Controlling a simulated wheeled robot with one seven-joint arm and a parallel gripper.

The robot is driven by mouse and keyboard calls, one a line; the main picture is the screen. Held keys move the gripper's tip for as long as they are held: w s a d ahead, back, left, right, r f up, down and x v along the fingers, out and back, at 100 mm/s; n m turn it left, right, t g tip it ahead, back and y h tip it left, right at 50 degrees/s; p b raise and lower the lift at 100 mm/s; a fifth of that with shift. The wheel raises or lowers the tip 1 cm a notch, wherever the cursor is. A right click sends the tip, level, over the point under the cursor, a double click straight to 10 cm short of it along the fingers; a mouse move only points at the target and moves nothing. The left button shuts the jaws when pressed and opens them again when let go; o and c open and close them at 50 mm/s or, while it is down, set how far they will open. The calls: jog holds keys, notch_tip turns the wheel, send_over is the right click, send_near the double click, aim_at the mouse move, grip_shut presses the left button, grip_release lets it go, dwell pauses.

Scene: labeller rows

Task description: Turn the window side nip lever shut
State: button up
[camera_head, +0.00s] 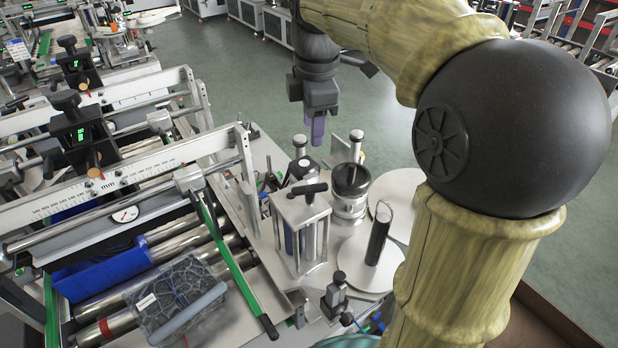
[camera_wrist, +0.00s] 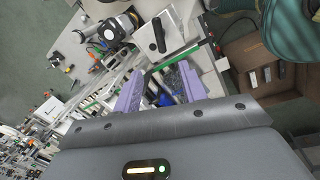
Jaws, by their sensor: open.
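In the wrist view a black lever (camera_wrist: 158,36) on a pale plate appears to be the same one. I cannot tell from the pictures which side is the window side, or whether the lever is open or shut. My gripper (camera_head: 317,130) hangs above and behind the nip block in the head view, apart from it. In the wrist view its purple fingers (camera_wrist: 158,88) are spread with nothing held between them.
A black and steel cylinder (camera_head: 350,188), round plates (camera_head: 398,200) and a dark upright roll (camera_head: 378,238) stand beside the block.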

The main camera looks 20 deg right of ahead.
aim_at(309, 186)
jog(key=shift+f, duration=0.1)
jog(key=f, duration=0.5)
jog(key=w+f+p, duration=0.1)
jog(key=f, duration=0.5)
jog(key=w+f+p, duration=0.1)
jog(key=f, duration=0.5)
jog(key=shift+w+f, duration=0.1)
jog(key=shift+w, duration=0.15)
jog(key=shift+c, duration=0.2)
grip_shut()
